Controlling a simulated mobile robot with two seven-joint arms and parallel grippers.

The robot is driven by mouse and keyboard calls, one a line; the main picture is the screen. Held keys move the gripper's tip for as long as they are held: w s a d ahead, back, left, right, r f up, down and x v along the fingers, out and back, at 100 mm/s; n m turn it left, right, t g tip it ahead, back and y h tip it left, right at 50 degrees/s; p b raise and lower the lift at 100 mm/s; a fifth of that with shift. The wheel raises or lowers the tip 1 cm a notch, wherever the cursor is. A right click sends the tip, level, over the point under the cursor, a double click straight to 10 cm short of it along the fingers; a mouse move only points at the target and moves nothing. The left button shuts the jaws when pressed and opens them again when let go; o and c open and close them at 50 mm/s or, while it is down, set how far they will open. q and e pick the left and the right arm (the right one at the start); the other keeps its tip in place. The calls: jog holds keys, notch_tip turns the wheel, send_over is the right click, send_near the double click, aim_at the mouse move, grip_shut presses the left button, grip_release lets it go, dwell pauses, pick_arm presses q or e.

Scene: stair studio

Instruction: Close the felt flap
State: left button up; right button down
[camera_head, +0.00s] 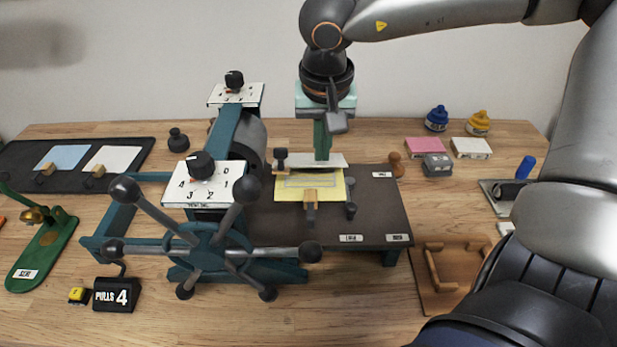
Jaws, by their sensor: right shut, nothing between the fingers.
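A pale grey-white strip (302,160), which looks like the felt flap, stands along the far edge of a yellow sheet (288,190) on the dark bed (385,212) of the press. The yellow sheet lies uncovered, with a wooden-topped clip (310,196) at its near edge. My right gripper (322,158) points down at the far side of the strip, shut and empty. Its fingertips are close behind the strip; I cannot tell whether they touch it. My left gripper is out of view.
The teal press with a dark-knobbed star wheel (210,240) stands left of the sheet. A black knob (281,155) and a dark peg (351,196) flank the sheet. Ink bottles (478,123) and pads (428,147) stand back right. A wooden tray (450,278) lies front right.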

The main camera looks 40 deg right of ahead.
aim_at(323, 186)
jog(key=shift+s+a+f+b, duration=0.25)
jog(key=shift+f+b, duration=0.35)
jog(key=shift+f, duration=0.05)
jog(key=shift+s+a+f+b, duration=0.2)
jog(key=shift+s+f+b, duration=0.05)
jog(key=shift+f+b, duration=0.35)
jog(key=shift+s+a+f+b, duration=0.1)
jog(key=shift+s+f+b, duration=0.05)
jog(key=shift+f+b, duration=0.4)
jog(key=shift+s+a+f+b, duration=0.1)
jog(key=shift+s+f+b, duration=0.05)
jog(key=shift+f+b, duration=0.4)
jog(key=shift+s, duration=0.1)
jog(key=shift+f, duration=0.2)
jog(key=shift+r+p, duration=0.55)
jog(key=shift+r, duration=0.1)
jog(key=v, duration=0.1)
jog(key=p+v, duration=0.2)
jog(key=shift+w+d+r, duration=0.25)
jog(key=shift+w, duration=0.15)
jog(key=shift+w+d+p+v, duration=0.1)
jog(key=shift+p+v, duration=0.6)
jog(key=shift+v, duration=0.05)
jog(key=shift+w+d+p+v, duration=0.1)
jog(key=shift+w+p+v, duration=0.05)
jog(key=shift+p+v, duration=0.55)
jog(key=shift+r, duration=0.1)
